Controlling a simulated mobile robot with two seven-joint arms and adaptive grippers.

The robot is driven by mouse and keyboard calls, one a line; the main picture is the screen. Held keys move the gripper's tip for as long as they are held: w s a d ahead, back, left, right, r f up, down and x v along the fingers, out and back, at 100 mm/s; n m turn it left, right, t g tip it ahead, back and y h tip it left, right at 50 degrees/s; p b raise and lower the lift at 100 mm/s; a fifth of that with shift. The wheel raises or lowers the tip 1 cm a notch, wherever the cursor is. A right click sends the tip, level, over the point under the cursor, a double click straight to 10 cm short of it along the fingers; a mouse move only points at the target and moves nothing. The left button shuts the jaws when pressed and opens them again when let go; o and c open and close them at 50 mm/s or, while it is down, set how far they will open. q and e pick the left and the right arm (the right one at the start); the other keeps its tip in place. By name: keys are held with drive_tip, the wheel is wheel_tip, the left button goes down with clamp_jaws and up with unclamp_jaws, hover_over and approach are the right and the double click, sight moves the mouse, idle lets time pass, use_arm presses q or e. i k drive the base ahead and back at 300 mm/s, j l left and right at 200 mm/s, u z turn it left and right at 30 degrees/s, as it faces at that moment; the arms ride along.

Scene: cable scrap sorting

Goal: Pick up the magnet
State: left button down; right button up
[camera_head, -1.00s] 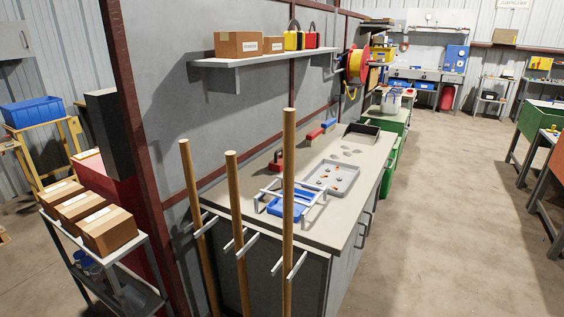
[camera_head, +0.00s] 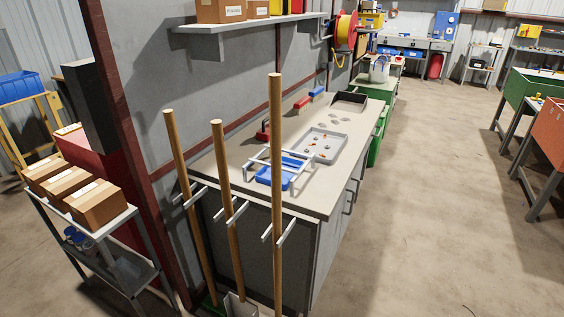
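A small red object with an upright handle-like part (camera_head: 263,131) stands on the bench top near the wall. A red block (camera_head: 301,103) and a blue block (camera_head: 317,92) lie farther back along the same wall side. I cannot tell for sure which of these is the magnet. A grey tray (camera_head: 341,139) with several small orange and pale bits lies on the bench. A blue tray (camera_head: 268,178) with a pale frame over it lies in front of it. Neither of my grippers is in view.
Several wooden poles (camera_head: 276,180) stand upright in front of the bench's near end. A shelf (camera_head: 235,24) hangs on the wall above the bench (camera_head: 318,203). A cart with cardboard boxes (camera_head: 97,205) is at left. The floor (camera_head: 430,200) right of the bench is clear.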

sight(263, 134)
drive_tip(key=i+l, duration=0.15)
drive_tip(key=l, duration=0.2)
drive_tip(key=i+l, duration=0.35)
drive_tip(key=l, duration=0.3)
drive_tip(key=i+l, duration=0.15)
drive_tip(key=l, duration=0.2)
